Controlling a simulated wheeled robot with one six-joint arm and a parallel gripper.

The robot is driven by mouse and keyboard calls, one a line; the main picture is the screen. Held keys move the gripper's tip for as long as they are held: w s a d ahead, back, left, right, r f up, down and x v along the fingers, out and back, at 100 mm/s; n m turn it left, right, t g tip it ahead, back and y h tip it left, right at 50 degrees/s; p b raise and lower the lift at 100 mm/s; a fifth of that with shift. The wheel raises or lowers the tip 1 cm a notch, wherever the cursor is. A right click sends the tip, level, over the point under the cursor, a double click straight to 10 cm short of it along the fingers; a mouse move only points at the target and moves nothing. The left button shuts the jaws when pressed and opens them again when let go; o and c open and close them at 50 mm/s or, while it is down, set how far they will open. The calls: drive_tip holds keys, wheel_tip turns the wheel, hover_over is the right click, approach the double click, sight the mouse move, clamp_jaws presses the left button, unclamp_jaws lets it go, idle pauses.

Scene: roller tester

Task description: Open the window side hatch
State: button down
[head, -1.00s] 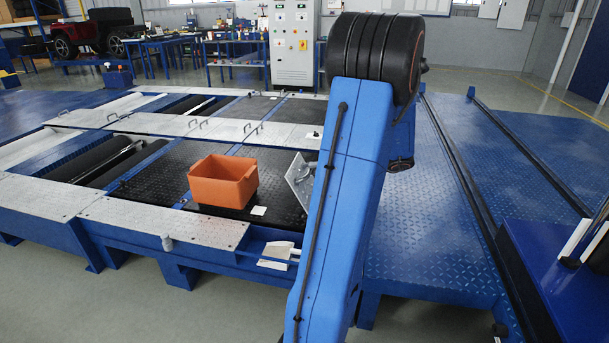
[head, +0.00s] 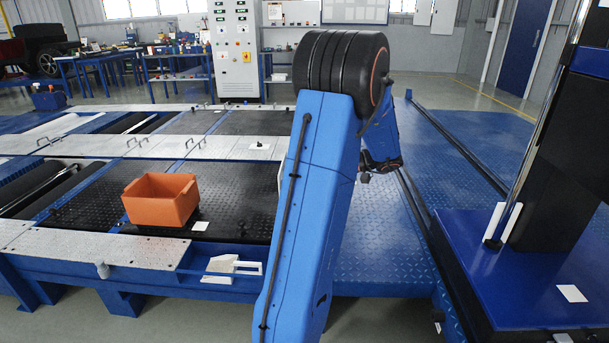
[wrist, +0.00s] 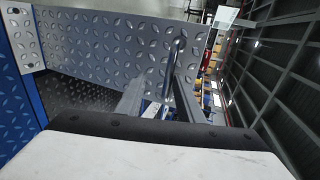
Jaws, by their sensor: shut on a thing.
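In the wrist view, the hatch (wrist: 110,50) is a grey diamond-plate panel with a metal bar handle (wrist: 174,60) at its right edge. My gripper (wrist: 163,88) is shut on that handle. The panel stands tilted up, with a dark diamond-plate surface (wrist: 85,95) below it. In the head view, only a thin light sliver of the hatch (head: 281,178) shows left of my arm. My arm hides the rest of it, and my gripper does not show there.
An orange bin (head: 160,203) stands on the black plate left of my arm. A blue ramp (head: 480,180) with dark rails lies to the right. A blue base with a dark column (head: 560,150) stands at the far right. A control cabinet (head: 234,50) stands behind.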

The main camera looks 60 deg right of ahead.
drive_tip(key=shift+a+f, duration=0.1)
drive_tip(key=shift+f, duration=0.35)
drive_tip(key=c, duration=1.9)
unclamp_jaws()
drive_tip(key=shift+o, duration=0.2)
drive_tip(key=shift+r, duration=0.1)
drive_tip(key=v, duration=1.7)
drive_tip(key=shift+r, duration=0.3)
drive_tip(key=shift+s+d, duration=0.15)
drive_tip(key=shift+d, duration=0.05)
